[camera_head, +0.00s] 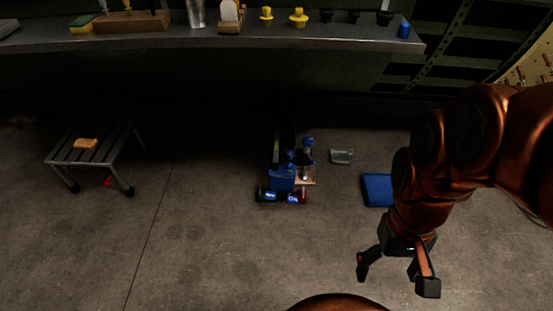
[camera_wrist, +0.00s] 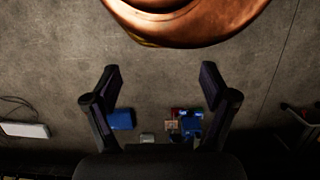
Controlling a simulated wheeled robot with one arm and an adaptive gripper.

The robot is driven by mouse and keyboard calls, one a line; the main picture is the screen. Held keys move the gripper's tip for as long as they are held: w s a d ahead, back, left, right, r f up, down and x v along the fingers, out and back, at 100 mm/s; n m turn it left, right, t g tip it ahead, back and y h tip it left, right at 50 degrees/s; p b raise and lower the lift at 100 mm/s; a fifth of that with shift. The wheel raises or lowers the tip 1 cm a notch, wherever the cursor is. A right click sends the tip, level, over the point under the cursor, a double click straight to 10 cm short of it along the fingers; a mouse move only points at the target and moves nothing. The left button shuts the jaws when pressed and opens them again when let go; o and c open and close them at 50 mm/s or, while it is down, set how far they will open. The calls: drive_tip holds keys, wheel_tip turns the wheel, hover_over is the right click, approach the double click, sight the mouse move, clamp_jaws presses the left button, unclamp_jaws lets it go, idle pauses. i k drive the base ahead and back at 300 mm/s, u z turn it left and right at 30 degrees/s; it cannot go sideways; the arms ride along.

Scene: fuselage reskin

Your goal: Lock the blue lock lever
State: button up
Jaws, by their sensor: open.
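A small assembly with blue parts (camera_head: 282,179) stands on the floor near the middle of the head view. Blue pieces show on its upper right, and green and red pieces at its front. I cannot tell which blue part is the lock lever. In the wrist view the assembly (camera_wrist: 190,124) lies low, partly behind the right finger. My gripper (camera_head: 395,277) is open and empty, to the right of the assembly and apart from it. Its two spread fingers also show in the wrist view (camera_wrist: 161,86).
A blue flat block (camera_head: 377,190) and a small clear tray (camera_head: 342,156) lie on the floor right of the assembly. A low slatted table (camera_head: 98,158) with an orange-brown sponge stands at left. A loaded workbench (camera_head: 210,39) spans the back. The left-centre floor is clear.

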sight(312, 161)
drive_tip(key=u, duration=0.25)
drive_tip(key=i, duration=1.15)
drive_tip(key=z, duration=1)
drive_tip(key=k, duration=1)
drive_tip(key=u, duration=1.55)
drive_tip(key=i, duration=0.15)
drive_tip(key=z, duration=0.15)
